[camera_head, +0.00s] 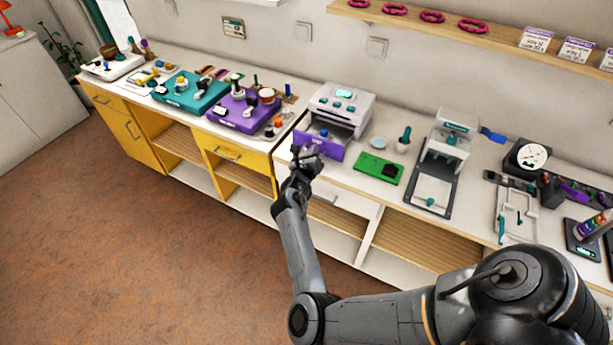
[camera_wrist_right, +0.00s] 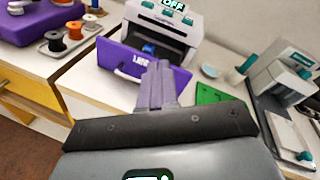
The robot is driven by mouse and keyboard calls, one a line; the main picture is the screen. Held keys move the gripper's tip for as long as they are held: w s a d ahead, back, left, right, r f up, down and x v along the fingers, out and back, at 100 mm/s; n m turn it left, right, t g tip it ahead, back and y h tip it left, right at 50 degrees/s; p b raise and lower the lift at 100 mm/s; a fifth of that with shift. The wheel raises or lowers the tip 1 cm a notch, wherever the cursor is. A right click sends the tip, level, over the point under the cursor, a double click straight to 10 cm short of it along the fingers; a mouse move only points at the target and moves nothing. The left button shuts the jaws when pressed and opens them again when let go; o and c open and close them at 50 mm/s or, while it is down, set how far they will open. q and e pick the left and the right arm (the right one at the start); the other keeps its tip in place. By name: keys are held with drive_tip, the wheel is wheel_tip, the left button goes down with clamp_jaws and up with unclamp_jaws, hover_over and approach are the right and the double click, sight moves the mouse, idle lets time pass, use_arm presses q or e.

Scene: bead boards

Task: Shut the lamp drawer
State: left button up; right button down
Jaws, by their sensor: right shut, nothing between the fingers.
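The lamp drawer has a purple front (camera_head: 325,148) and sticks out of a light grey machine (camera_head: 341,101) on the white counter. Something blue lies inside the drawer, and the drawer front also shows in the right wrist view (camera_wrist_right: 120,62) with white lettering partly hidden. My right gripper (camera_head: 309,152) is shut and empty, in front of the purple front. Its closed fingers (camera_wrist_right: 162,75) overlap the front in the wrist view; I cannot tell whether they touch it. My left gripper is in neither view.
A green mat (camera_head: 367,164) with a black block lies to the right of the drawer. A press-like device (camera_head: 450,140) stands further right. A purple board (camera_head: 237,116) and a tray of spools stand to the left. The wall shelf (camera_head: 400,18) is above.

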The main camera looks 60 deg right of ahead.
drive_tip(key=w+a+f+m+g+b, duration=0.3)
drive_tip(key=a+f+m+b, duration=0.1)
drive_tip(key=a+f+m, duration=0.35)
drive_tip(key=b+x, duration=1.1)
drive_tip(key=x, duration=0.2)
drive_tip(key=shift+d+f, duration=0.1)
drive_tip(key=shift+d, duration=0.1)
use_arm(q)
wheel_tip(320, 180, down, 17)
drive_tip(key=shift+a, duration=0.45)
use_arm(e)
drive_tip(key=shift+d, duration=0.15)
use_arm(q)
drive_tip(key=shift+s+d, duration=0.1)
